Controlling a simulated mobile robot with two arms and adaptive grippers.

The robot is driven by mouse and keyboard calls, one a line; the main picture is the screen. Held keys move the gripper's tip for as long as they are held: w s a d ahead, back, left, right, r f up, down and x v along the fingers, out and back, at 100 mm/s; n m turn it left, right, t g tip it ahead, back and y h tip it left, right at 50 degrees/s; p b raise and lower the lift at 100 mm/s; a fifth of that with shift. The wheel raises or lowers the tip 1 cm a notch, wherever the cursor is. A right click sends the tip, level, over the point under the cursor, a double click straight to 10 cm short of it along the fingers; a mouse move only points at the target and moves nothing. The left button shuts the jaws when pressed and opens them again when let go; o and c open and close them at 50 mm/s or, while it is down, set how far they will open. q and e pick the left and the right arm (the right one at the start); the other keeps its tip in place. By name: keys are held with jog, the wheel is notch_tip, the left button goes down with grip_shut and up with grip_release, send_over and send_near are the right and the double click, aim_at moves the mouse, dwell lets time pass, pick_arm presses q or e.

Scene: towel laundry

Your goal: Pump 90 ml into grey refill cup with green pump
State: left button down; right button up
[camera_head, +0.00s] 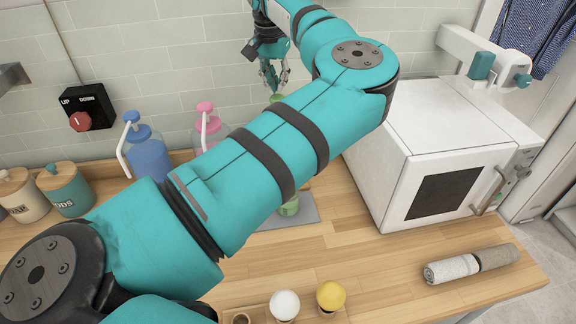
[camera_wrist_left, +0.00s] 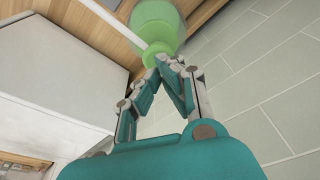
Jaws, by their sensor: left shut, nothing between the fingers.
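The green pump bottle stands behind my left arm in the head view. Its green pump head (camera_head: 276,98) shows above the arm, and a green part (camera_head: 289,207) shows below it. My left gripper (camera_head: 272,84) is shut and empty, pointing down just above the pump head. In the left wrist view, the shut fingertips (camera_wrist_left: 168,62) are close to the green pump (camera_wrist_left: 158,20) and its pale spout; I cannot tell whether they touch. The grey refill cup cannot be made out. My right gripper is not in view.
A blue pump bottle (camera_head: 147,152) and a pink-topped pump bottle (camera_head: 207,126) stand left of the green one. A white oven (camera_head: 420,135) stands close on the right. A grey mat (camera_head: 302,211) lies partly under my arm. A grey roller (camera_head: 452,268) lies at front right.

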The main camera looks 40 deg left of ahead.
pick_arm(q)
notch_tip(320, 180, up, 6)
jog(key=p, duration=0.4)
dwell(0.4)
dwell(0.5)
